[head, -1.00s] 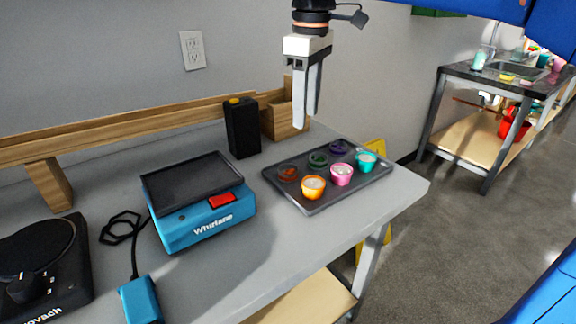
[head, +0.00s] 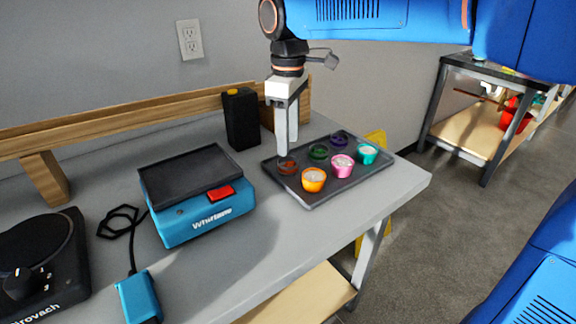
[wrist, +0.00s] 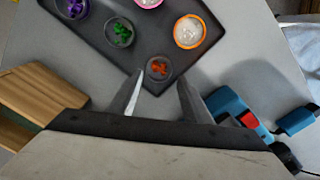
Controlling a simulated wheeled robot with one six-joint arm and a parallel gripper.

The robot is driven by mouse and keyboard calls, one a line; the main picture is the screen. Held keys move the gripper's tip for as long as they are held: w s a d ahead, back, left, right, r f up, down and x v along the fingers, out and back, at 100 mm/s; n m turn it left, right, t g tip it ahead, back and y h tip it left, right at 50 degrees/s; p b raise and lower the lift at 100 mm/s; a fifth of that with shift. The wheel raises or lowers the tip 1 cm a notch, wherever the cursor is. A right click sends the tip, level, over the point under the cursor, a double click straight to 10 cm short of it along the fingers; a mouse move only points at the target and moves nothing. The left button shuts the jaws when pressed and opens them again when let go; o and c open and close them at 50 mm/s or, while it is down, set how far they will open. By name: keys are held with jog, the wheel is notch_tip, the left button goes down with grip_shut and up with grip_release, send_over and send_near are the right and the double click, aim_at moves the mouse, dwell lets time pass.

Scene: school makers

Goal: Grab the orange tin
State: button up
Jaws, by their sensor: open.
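A small dark tin with orange-red bits in it (head: 287,166) sits at the left corner of the dark tray (head: 318,193). In the wrist view this tin (wrist: 158,68) lies just beyond and between the two fingertips. A brighter orange cup with pale contents (head: 313,180) stands beside it on the tray; it also shows in the wrist view (wrist: 189,31). My gripper (head: 286,151) is open and empty, pointing down close above the small tin. In the head view the fingers partly cover that tin's back edge. I cannot tell whether they touch it.
The tray also holds a pink cup (head: 342,166), a teal cup (head: 367,154), a green-filled tin (head: 318,152) and a purple-filled tin (head: 339,139). A blue Whirlane device (head: 203,220) stands to the left. A black box (head: 241,119) is behind.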

aim_at(286, 161)
jog(key=shift+w+a+f, duration=0.1)
jog(key=shift+f, duration=1.45)
jog(key=shift+w+a+f, duration=0.1)
jog(key=shift+f, duration=1.45)
jog(key=shift+c, duration=0.7)
jog(key=c, duration=0.6)
